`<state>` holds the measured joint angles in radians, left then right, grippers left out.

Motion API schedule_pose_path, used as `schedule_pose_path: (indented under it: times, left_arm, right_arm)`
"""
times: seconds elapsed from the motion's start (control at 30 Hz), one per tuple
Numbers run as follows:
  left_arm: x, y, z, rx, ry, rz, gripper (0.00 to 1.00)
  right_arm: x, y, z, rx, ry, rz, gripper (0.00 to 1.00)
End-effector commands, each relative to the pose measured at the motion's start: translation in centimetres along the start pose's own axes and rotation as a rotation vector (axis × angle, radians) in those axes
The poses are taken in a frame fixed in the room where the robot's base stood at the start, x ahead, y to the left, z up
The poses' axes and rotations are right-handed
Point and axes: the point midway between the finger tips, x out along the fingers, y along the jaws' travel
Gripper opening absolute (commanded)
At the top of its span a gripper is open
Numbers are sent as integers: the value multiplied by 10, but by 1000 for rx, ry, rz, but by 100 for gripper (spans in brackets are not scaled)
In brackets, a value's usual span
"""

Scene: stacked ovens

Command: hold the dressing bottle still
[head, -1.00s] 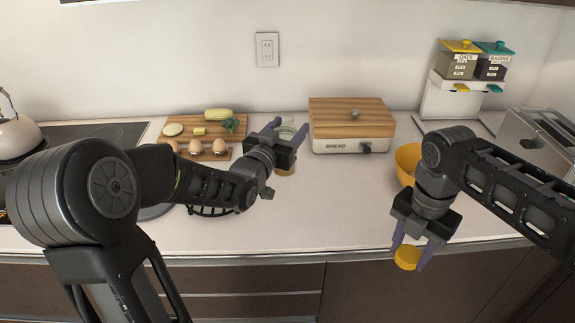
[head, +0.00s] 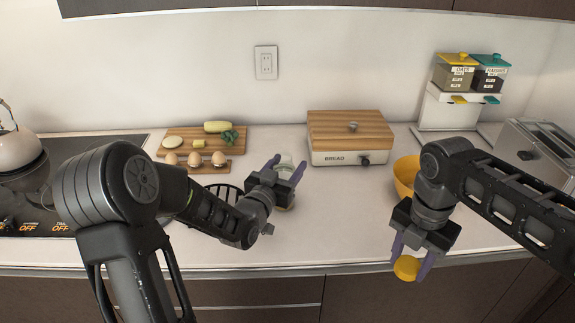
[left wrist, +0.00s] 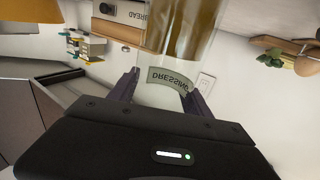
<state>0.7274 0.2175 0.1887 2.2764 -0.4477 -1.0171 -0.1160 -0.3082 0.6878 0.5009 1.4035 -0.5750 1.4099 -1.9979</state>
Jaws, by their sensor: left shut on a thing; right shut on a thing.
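The dressing bottle (left wrist: 180,45) is a clear bottle with brown contents and a label reading "DRESSING", seen upside down in the left wrist view. My left gripper (left wrist: 160,82) is shut on it, one finger on each side. In the head view the bottle (head: 285,168) is mostly hidden behind my left gripper (head: 285,172), above the counter by the bread box. Whether its base touches the counter is hard to tell. My right gripper (head: 408,262) is shut on a round yellow lid (head: 406,268), in front of the counter edge.
A bread box (head: 350,140) stands at the back. A yellow bowl (head: 405,172) is partly hidden behind my right arm. A cutting board (head: 180,140) with vegetables and an egg holder (head: 195,169) are at the left. The counter middle (head: 335,225) is clear.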

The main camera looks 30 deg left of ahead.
Motion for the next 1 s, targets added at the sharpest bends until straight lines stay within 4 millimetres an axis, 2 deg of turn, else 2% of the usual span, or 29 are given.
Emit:
schedule_pose_path:
  times: [0.27, 0.3, 0.5, 0.57, 0.93, 1.0]
  left_arm:
    - [0, 0, 2, 1, 4, 1, 0]
    - [0, 0, 2, 1, 1, 1, 58]
    - [0, 0, 2, 1, 1, 1, 75]
    - [0, 0, 2, 0, 1, 1, 79]
    - [0, 0, -2, 0, 0, 0, 79]
    - [-5, 0, 0, 2, 0, 0, 79]
  right_arm:
    - [5, 0, 0, 0, 0, 0, 0]
    - [4, 0, 0, 0, 0, 0, 0]
    - [4, 0, 0, 0, 0, 0, 0]
    - [4, 0, 0, 0, 0, 0, 0]
    - [-2, 0, 0, 0, 0, 0, 0]
    - [2, 0, 0, 0, 0, 0, 0]
